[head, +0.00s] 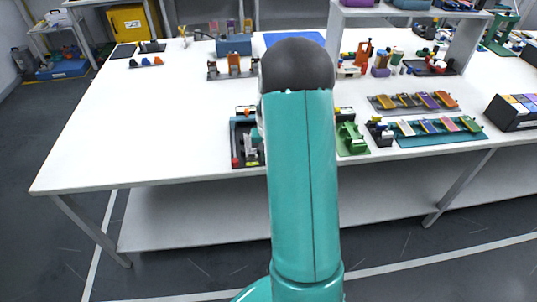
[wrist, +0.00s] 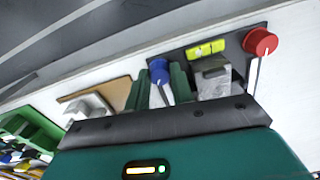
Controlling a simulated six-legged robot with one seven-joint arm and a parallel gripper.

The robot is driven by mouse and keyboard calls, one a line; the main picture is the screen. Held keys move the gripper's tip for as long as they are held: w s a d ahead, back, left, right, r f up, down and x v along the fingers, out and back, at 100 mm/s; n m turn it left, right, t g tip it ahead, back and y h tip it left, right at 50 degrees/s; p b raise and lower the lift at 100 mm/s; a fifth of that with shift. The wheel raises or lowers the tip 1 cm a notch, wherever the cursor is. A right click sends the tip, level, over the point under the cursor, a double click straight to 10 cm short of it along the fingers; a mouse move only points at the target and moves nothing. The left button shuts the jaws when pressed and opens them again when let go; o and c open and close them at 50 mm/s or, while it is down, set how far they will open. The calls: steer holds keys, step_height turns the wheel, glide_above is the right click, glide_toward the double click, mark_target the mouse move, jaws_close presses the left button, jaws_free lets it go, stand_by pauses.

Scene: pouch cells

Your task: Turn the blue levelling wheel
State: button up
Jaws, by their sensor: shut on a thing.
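The blue levelling wheel (wrist: 158,70) shows in the wrist view between the two green fingers of my gripper (wrist: 159,82), which is shut on it. A pale pointer runs from the wheel toward the gripper body. A red knob (wrist: 260,42) with a similar pale pointer stands to the right on the same dark-based device (wrist: 230,45). A yellow-green level (wrist: 205,49) lies between the two. In the head view the device (head: 246,147) sits near the table's front edge, partly behind my arm. The blue wheel and my gripper are hidden there.
A green fixture (head: 350,138) stands close to the right of my arm. Farther right are a teal tray (head: 440,138) and a grey tray (head: 385,104) with coloured cells. A shelf stands at the back. The left part of the white table (head: 130,120) is clear.

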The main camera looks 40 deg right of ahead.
steer(key=m, duration=1.3)
steer(key=shift+m, duration=0.3)
stand_by(0.3)
steer(key=o, duration=0.7)
steer(key=shift+r, duration=0.1)
step_height(320, 180, up, 14)
steer(key=shift+f, duration=0.15)
